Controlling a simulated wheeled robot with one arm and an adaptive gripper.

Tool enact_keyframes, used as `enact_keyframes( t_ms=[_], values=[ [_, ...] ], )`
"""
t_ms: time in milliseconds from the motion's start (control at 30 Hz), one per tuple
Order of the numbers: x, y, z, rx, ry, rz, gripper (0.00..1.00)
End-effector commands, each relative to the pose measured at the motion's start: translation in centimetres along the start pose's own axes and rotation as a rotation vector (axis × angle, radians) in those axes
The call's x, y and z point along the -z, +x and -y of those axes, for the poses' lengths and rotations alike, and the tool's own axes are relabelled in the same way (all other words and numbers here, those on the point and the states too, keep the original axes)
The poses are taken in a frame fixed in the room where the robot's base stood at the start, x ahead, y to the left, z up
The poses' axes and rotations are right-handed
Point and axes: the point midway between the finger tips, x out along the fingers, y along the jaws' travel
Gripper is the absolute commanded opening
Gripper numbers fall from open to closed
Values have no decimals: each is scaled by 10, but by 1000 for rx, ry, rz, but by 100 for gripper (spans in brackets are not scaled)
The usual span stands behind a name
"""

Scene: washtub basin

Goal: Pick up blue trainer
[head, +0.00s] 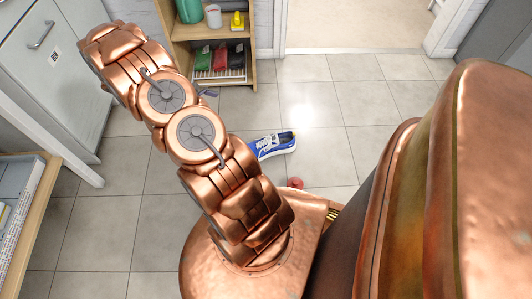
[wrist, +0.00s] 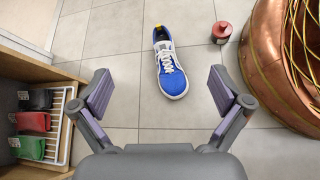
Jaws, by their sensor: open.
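The blue trainer (head: 274,145) lies on the tiled floor in the head view, partly hidden behind my copper arm. It has white laces, a white sole and a bit of yellow. In the wrist view the trainer (wrist: 171,64) sits upright on its sole, toe towards me, beyond the gap between my fingers. My gripper (wrist: 153,93) is open and empty, with its two purple-grey pads wide apart on either side. In the head view the gripper is mostly hidden by my arm.
A small red container (wrist: 221,33) stands right of the trainer, near my copper base. A wooden shelf (head: 212,40) holds a white rack (wrist: 58,130) with red, green and black items. A white cabinet (head: 55,65) stands left. Floor around the trainer is mostly clear.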

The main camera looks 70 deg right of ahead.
Motion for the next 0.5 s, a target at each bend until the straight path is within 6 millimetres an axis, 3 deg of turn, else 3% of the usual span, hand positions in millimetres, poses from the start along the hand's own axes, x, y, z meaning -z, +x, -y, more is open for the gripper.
enact_keyframes(
  t_ms=[33,500],
  values=[
    [22,22,2,-1,-19,18,100],
    [139,165,5,-35,-164,129,100]
  ],
)
